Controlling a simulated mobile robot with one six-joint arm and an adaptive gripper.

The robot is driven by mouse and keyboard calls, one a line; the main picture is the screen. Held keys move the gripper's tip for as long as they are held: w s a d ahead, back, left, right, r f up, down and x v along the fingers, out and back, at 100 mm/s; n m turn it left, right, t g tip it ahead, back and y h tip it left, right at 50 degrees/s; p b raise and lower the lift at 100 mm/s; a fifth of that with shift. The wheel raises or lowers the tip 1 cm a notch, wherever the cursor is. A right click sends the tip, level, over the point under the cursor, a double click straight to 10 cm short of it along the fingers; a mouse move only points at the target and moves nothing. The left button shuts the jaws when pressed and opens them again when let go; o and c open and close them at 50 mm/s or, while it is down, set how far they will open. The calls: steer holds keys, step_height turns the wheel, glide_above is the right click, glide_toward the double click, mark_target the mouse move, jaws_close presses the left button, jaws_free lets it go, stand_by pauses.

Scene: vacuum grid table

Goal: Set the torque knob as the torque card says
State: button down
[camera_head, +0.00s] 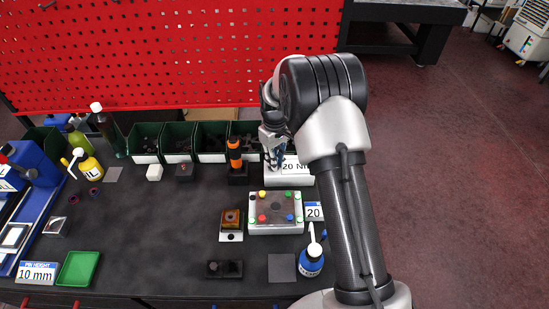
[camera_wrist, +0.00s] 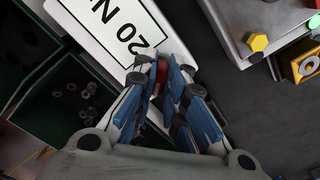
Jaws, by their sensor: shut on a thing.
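A white plate (camera_head: 300,182) at the back right of the table reads "20 N", its last part cut off by my arm in the head view; the lettering (camera_wrist: 130,28) also shows in the wrist view. A small card (camera_head: 314,211) marked "20" stands beside the button box. My gripper (camera_head: 274,158) points down at the left end of the plate. In the wrist view its blue-padded fingers (camera_wrist: 160,92) are shut on a small, partly reddish thing, likely the torque knob, mostly hidden between them. Its pointer and setting cannot be read.
An orange-handled tool (camera_head: 235,154) stands upright left of my gripper. Green bins (camera_head: 211,138) line the back. A grey box with coloured buttons (camera_head: 276,226) lies in front, with a blue bottle (camera_head: 311,262) nearby.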

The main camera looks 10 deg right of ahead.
steer(key=shift+n, duration=0.6)
steer(key=c, duration=1.6)
jaws_free()
steer(key=shift+c, duration=0.2)
steer(key=shift+r, duration=0.1)
step_height(320, 180, up, 12)
